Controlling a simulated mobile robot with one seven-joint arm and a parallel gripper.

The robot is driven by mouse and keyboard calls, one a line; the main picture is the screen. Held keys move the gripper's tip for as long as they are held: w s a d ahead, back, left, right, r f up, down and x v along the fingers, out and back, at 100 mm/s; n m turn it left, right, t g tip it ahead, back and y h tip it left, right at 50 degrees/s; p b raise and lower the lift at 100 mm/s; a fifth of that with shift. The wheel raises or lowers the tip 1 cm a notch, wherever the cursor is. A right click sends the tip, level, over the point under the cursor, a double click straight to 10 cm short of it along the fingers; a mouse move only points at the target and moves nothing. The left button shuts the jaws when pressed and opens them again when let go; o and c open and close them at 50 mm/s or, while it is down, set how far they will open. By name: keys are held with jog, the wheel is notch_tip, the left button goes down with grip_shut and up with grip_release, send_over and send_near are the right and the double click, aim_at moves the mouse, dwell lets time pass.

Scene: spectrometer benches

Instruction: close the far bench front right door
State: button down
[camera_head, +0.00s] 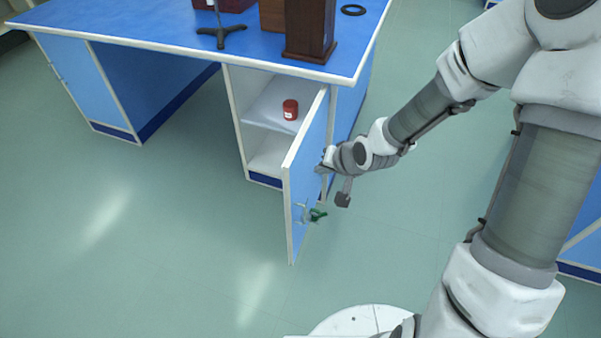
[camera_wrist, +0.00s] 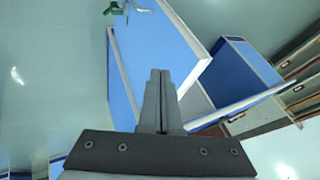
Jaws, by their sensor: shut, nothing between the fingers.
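The front right door (camera_head: 311,158) of the bench is a blue panel with white edges. It stands swung out wide from the cabinet, at the middle of the head view. A metal handle (camera_head: 302,212) with a green piece (camera_head: 318,214) beside it is near its free end. My gripper (camera_head: 321,169) is at the door's right side, close to its outer face; I cannot tell whether it touches. In the wrist view my gripper (camera_wrist: 160,73) is shut and empty, in front of the blue door panel (camera_wrist: 158,42). The green piece (camera_wrist: 113,8) shows at the top.
The open cabinet (camera_head: 262,140) holds a red jar (camera_head: 290,109) on its shelf. The blue bench top (camera_head: 150,22) carries a dark wooden block (camera_head: 310,30), a black stand (camera_head: 221,32) and a black ring (camera_head: 353,10). The floor left of the door is clear.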

aim_at(294, 170)
jog(key=shift+w+a+f+b, duration=0.55)
jog(key=shift+w+a+f, duration=0.05)
jog(key=shift+a, duration=0.3)
jog(key=shift+w+a+f+b, duration=0.55)
jog(key=shift+a+f, duration=0.1)
jog(key=shift+a, duration=0.25)
jog(key=shift+w+a+f+b, duration=0.5)
jog(key=shift+w+a+f, duration=0.1)
jog(key=shift+a, duration=0.3)
